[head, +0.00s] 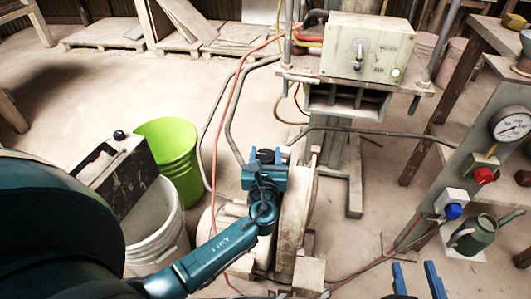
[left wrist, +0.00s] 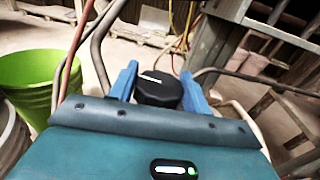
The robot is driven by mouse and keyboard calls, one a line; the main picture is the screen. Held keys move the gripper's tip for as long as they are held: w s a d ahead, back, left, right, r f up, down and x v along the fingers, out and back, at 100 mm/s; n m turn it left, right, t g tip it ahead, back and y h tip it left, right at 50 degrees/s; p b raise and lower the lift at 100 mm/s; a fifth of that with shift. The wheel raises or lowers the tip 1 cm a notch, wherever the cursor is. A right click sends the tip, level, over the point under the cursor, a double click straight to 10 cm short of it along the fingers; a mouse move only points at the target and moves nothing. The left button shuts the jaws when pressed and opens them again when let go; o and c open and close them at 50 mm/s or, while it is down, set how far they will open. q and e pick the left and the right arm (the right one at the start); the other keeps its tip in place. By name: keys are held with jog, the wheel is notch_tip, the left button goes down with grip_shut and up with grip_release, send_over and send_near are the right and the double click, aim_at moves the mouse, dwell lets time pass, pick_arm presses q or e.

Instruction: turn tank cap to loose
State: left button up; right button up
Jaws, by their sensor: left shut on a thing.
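The tank cap (head: 265,155) is round and black. In the left wrist view the cap (left wrist: 158,92) carries a short white line on its top. My left gripper (head: 264,166) has its blue fingers on both sides of the cap and is shut on it. The same gripper (left wrist: 159,88) fills the lower part of the left wrist view. The tank (head: 238,228) under the cap is mostly hidden by my left arm. My right gripper (head: 417,280) shows only two blue fingertips at the bottom edge of the head view, apart with nothing between them.
A green bucket (head: 170,140) and a white bucket (head: 160,215) stand left of the tank. The press with a control box (head: 366,48) stands behind. A panel with a gauge (head: 510,127) and a green watering can (head: 475,237) are at right. Hoses run around the tank.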

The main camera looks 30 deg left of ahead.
pick_arm(q)
jog(key=o, duration=1)
